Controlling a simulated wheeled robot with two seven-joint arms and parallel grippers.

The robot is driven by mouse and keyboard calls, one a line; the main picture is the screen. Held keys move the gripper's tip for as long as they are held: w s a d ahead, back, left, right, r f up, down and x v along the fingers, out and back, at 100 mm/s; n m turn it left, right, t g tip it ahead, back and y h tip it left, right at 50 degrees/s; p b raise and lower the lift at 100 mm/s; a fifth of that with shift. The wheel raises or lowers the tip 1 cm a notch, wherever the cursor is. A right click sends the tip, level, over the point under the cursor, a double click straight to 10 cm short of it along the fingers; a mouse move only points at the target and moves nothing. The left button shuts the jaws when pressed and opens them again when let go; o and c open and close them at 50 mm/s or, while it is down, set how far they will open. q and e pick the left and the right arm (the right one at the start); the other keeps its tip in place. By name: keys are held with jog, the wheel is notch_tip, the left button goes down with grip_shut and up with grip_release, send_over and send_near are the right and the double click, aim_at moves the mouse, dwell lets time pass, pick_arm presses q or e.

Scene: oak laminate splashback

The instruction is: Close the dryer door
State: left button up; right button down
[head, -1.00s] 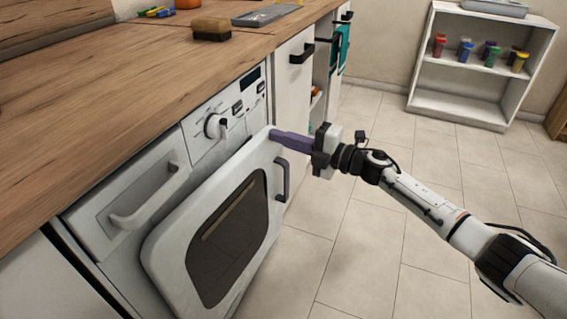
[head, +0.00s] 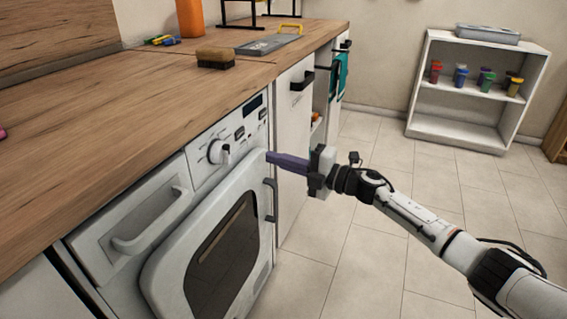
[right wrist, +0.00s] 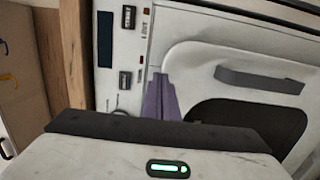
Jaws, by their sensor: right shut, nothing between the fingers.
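The white dryer door (head: 168,268), with a dark window (head: 214,254) and a grey handle (head: 270,200), stands close to the front of the white dryer (head: 198,165). I cannot tell whether it is fully flush. My right gripper (head: 270,158) is shut and empty, its purple fingers at the door's upper right corner, above the handle. In the right wrist view the fingers (right wrist: 161,98) reach the door's edge (right wrist: 195,52) beside the control panel; the handle (right wrist: 258,80) is to their right. Contact is hard to judge. My left gripper is out of view.
A wooden worktop (head: 120,115) runs above the dryer, with a brush (head: 215,58) and a grey tray (head: 268,44) on it. A white cabinet (head: 293,145) adjoins the dryer. A white shelf (head: 475,85) stands at the back. The tiled floor (head: 340,265) is clear.

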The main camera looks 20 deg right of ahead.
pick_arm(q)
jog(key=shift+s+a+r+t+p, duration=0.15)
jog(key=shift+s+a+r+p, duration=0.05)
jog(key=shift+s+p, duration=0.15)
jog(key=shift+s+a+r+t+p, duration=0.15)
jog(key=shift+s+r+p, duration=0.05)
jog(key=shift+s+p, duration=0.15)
pick_arm(e)
jog(key=v, duration=1.2)
jog(key=shift+w+d+f, duration=0.15)
jog(key=shift+w+d, duration=0.2)
jog(key=shift+d, duration=0.05)
